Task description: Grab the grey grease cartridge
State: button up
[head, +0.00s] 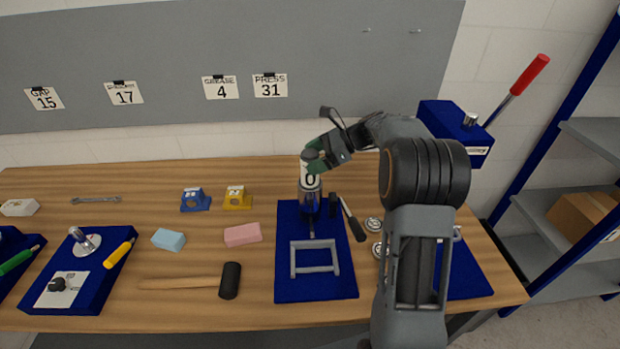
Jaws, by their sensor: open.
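An upright cylinder (309,181) with a white band marked "0" stands at the back of a blue base plate (330,281). Its lower part looks grey and dark blue. I cannot tell for sure whether this is the grey grease cartridge; no other clear cartridge shows. My gripper (314,156), with green finger pads, is open at the cylinder's top end, coming from the right. The fingers partly hide the top, and I cannot tell whether they touch it.
A grey frame (314,258) lies on the plate, with a black-headed tool (350,220) beside it. A mallet (229,281), pink block (243,235), blue block (168,239) and yellow bracket (237,198) lie left. A red-handled lever press (456,130) stands right.

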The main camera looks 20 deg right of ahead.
jog(key=shift+w+a+f, duration=0.1)
jog(key=shift+a+f, duration=0.25)
jog(key=shift+a, duration=0.25)
jog(key=c, duration=1.2)
jog(key=shift+c, duration=0.2)
jog(key=shift+r, duration=0.1)
